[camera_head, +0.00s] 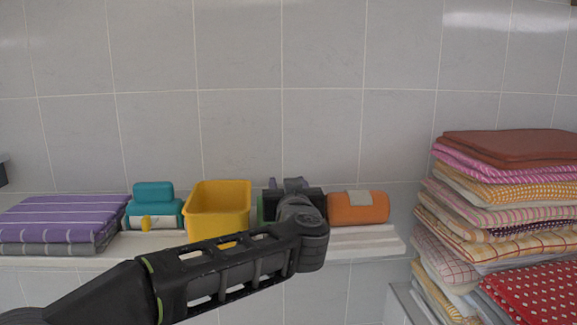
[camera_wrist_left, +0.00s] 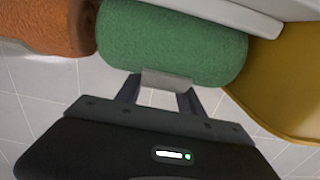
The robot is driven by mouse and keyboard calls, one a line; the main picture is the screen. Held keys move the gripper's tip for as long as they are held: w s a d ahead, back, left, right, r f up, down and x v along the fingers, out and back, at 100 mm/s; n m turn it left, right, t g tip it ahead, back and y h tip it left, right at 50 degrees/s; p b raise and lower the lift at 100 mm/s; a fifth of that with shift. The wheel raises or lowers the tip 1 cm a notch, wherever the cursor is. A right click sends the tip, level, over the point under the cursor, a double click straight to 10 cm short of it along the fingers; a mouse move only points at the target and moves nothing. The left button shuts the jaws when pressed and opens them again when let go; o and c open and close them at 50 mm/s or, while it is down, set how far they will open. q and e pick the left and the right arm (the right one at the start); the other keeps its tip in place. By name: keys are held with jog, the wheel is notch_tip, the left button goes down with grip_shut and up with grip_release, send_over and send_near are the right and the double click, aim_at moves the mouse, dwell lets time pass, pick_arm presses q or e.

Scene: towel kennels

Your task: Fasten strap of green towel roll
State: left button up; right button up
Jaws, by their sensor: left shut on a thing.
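The green towel roll (camera_wrist_left: 175,45) lies on its side on the shelf, between the orange roll and the yellow bin. A light grey strap (camera_wrist_left: 167,80) comes off the green roll's edge in the left wrist view. My left gripper (camera_wrist_left: 160,88) is right at the roll, with its fingers on both sides of the strap, shut on it. In the head view my left gripper (camera_head: 292,185) is in front of the wall at shelf height. My right gripper is not in view.
An orange roll (camera_head: 358,208) with a grey strap lies just right of the green one. A yellow bin (camera_head: 218,210) stands to its left, then teal items (camera_head: 153,192) and purple folded towels (camera_head: 65,218). A tall towel stack (camera_head: 500,200) stands at the right.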

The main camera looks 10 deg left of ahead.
pick_arm(q)
jog(key=shift+w+f+g+h, duration=0.1)
jog(key=shift+f+g+h, duration=0.2)
jog(key=shift+f+g, duration=0.1)
jog(key=o, duration=1.4)
jog(key=shift+c, duration=0.2)
jog(key=shift+r, duration=0.1)
jog(key=shift+b+v, duration=1.05)
jog(key=shift+v, duration=2.85)
jog(key=shift+d, duration=0.1)
